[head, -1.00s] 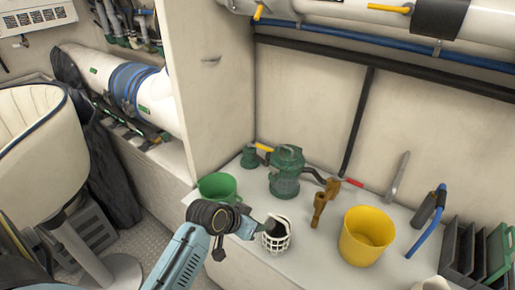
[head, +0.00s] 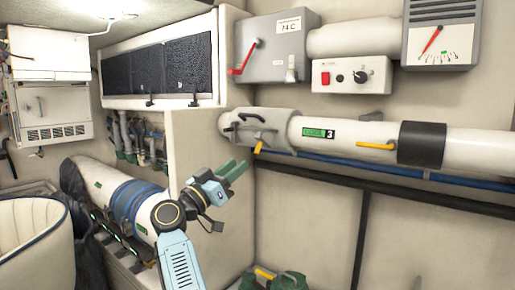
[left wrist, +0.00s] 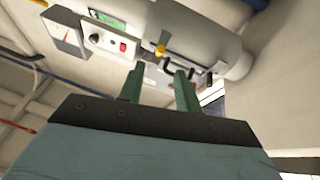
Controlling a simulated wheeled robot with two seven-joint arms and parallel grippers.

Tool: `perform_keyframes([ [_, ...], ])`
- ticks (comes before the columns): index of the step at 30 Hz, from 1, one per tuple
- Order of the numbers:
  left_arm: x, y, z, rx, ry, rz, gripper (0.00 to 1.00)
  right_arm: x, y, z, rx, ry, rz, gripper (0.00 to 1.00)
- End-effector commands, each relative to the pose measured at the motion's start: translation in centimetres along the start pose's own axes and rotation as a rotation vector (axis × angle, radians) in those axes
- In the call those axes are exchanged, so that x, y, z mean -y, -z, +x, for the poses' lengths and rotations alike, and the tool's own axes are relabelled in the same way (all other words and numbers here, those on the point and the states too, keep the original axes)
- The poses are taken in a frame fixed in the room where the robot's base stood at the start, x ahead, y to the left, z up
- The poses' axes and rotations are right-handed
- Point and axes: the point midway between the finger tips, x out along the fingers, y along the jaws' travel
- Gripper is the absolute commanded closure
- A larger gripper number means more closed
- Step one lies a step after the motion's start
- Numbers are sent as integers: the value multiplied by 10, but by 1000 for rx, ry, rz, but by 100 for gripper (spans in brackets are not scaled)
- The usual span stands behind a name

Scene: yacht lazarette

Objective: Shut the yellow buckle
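Two yellow levers show on the long white cylinder (head: 350,137) on the wall in the head view. One yellow lever (head: 258,147) hangs at the grey clamp (head: 262,128) near the cylinder's left end. The other yellow lever (head: 376,146) sticks out left of the black band. I cannot tell which is the buckle. My left gripper (head: 238,170) is raised, below and left of the clamp, with empty green fingers apart. In the left wrist view the fingers (left wrist: 160,88) stand open, with a yellow part (left wrist: 160,50) and black handles beyond them. My right gripper is not in view.
Above the cylinder are a grey switch box (head: 278,50) with a red lever, a control box (head: 351,78) and a gauge (head: 440,35). A blue pipe runs below the cylinder. A partition stands left of it. A green pump (head: 288,280) shows at the bottom.

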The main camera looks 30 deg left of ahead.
Motion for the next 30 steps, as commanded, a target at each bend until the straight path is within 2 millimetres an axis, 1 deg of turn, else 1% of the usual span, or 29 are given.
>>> perform_keyframes([
  [1, -1, 3, 14, -2, -2, -5, 66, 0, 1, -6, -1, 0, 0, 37],
  [6, -2, 3, 50, 0, -3, -4, 66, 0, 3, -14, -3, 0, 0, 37],
  [9, -2, 2, 68, 1, -2, -5, 66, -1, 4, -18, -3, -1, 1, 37],
  [12, -1, 1, 81, 1, -2, -3, 66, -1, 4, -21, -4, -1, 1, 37],
  [18, -1, 0, 94, 3, 0, 0, 66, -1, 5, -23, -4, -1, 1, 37],
  [27, -1, -1, 95, 3, 0, 1, 66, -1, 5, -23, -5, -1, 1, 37],
  [30, -1, -1, 95, 3, 0, 1, 79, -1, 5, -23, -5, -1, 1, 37],
])
